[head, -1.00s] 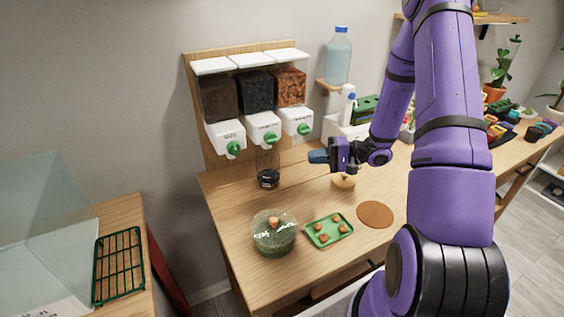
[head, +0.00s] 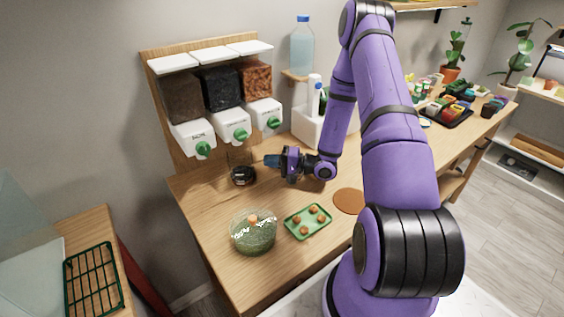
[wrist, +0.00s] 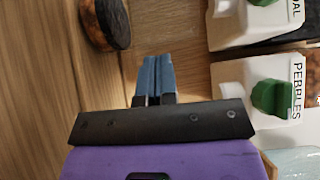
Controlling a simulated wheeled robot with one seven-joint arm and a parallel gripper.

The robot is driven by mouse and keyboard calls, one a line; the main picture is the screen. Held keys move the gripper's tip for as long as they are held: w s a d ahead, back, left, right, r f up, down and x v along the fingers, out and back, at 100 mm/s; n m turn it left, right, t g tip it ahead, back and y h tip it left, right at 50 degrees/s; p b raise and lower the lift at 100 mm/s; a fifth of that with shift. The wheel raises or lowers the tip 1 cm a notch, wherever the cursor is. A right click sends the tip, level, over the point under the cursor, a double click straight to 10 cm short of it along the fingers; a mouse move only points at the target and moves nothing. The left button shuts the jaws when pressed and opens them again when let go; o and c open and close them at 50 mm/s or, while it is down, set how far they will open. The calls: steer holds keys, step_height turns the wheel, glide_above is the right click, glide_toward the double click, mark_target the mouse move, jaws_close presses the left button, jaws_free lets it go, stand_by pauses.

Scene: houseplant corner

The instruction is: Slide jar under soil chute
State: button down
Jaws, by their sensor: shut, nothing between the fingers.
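The jar (head: 243,176) is clear glass with a dark layer in its bottom. It stands upright on the table, in front of the middle dispenser. The soil chute (head: 192,140) is the leftmost white dispenser, with a green knob. My gripper (head: 268,160) is low over the table, just right of the jar, its fingers pointing left. In the wrist view, the blue fingers (wrist: 155,65) are together with nothing between them. The jar's dark, brownish base (wrist: 106,24) shows at the upper left there, apart from the fingers.
The middle (head: 232,126) and right (head: 264,115) dispensers hang behind the jar and gripper. A glass terrarium bowl (head: 253,235), a green tray (head: 308,222) with small brown pieces and a brown round mat (head: 349,201) lie nearer the front. Table left of the jar is clear.

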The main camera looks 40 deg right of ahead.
mark_target(241, 166)
steer(key=shift+x, duration=1.45)
steer(key=a, duration=1.1)
steer(key=shift+s+r, duration=0.1)
steer(key=shift+s, duration=0.15)
steer(key=shift+w, duration=0.15)
